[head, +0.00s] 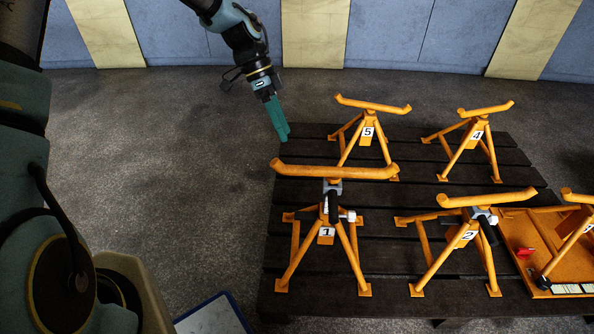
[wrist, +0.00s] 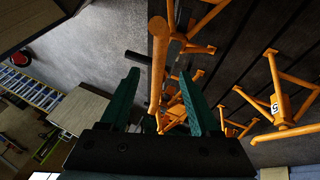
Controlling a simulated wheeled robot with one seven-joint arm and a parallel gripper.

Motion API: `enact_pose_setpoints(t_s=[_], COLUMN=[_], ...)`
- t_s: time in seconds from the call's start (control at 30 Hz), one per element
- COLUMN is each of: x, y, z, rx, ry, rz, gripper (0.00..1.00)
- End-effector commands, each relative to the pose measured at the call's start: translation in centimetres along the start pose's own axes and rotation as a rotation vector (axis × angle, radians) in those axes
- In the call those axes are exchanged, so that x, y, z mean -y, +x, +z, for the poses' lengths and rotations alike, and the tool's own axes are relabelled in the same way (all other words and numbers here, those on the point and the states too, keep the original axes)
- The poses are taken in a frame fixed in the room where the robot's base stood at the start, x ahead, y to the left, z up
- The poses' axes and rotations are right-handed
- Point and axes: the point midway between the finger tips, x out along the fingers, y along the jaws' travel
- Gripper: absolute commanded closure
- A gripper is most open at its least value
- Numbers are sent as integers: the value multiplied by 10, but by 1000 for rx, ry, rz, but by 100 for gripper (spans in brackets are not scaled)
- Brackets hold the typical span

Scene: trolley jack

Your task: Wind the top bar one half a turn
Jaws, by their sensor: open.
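The orange stand marked 1 (head: 326,232) stands upright at the front left of a dark slatted platform. Its orange top bar (head: 335,171) lies roughly level, running left to right in the head view, with upturned ends. A grey collar and black handle (head: 333,205) are below the bar. My gripper (head: 284,137) points down, behind and above the bar's left end, apart from it in the head view. In the wrist view the gripper (wrist: 158,75) is open, and an orange bar (wrist: 157,62) shows between its green fingers. Its depth there is hard to tell.
Similar orange stands marked 5 (head: 367,133), 4 (head: 478,136) and 2 (head: 466,237) share the dark platform (head: 300,190). Another stand is cut off at the right, by an orange tray (head: 520,235) holding a red item (head: 525,251).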

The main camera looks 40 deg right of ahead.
Motion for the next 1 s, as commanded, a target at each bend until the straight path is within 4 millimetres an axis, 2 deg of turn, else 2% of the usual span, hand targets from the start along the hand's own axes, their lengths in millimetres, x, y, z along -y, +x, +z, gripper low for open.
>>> enact_pose_setpoints(t_s=[0.5,0.7,1.0], x=[-1,0,0], y=[86,100,101], z=[1,1,1], rx=[2,1,1], ry=[-3,-3,-4], rz=[1,-2,-2], gripper=[37,37,37])
